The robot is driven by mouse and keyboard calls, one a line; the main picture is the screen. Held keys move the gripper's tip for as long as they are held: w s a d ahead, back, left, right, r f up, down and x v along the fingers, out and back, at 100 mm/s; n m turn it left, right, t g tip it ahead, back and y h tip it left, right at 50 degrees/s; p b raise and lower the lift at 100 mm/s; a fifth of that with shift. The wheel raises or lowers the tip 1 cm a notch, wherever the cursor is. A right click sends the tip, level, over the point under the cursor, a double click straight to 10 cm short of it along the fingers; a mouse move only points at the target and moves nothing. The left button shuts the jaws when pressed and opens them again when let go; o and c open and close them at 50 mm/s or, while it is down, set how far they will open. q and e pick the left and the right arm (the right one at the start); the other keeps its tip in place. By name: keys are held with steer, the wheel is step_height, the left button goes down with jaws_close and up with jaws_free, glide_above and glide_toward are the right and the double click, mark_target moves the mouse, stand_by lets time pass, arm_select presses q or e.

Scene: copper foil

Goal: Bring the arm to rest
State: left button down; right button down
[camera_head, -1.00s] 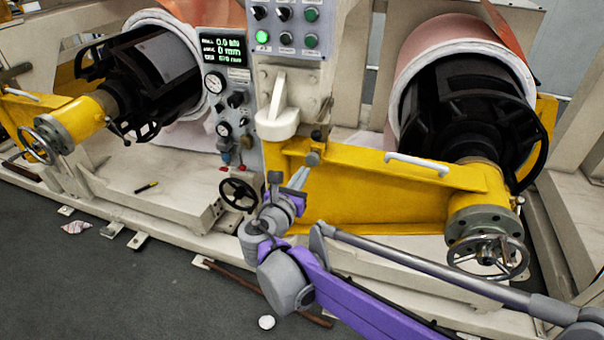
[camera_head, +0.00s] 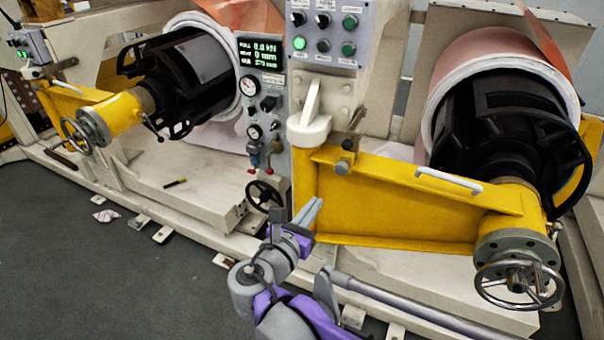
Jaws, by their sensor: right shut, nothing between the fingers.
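My right gripper (camera_head: 312,212) shows at the lower middle of the head view, at the end of my grey and purple right arm. Its grey fingers are together and hold nothing. They point up and to the right, in front of the left end of the yellow swing arm (camera_head: 400,205) in the picture; whether they touch it I cannot tell. My left gripper is not in view.
The machine's control panel (camera_head: 325,35) and gauge column (camera_head: 262,120) stand behind my gripper. Handwheels (camera_head: 518,284) stick out at the right and left (camera_head: 75,133). Grey floor (camera_head: 110,270) is open at lower left.

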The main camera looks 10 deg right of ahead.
steer(key=s+d+f+m+g+y+p, duration=0.3)
steer(key=s+d+f+m+g, duration=0.3)
steer(key=s+d+f+m, duration=0.55)
steer(key=s+a+f+m+g+y+p, duration=0.2)
steer(key=s+m+y, duration=0.4)
steer(key=m, duration=1.1)
steer(key=shift+s+a+f+y, duration=0.3)
steer(key=shift+s+a+f, duration=0.35)
steer(key=shift+s+a, duration=0.7)
steer(key=shift+s+d+m, duration=0.25)
steer(key=shift+d, duration=0.05)
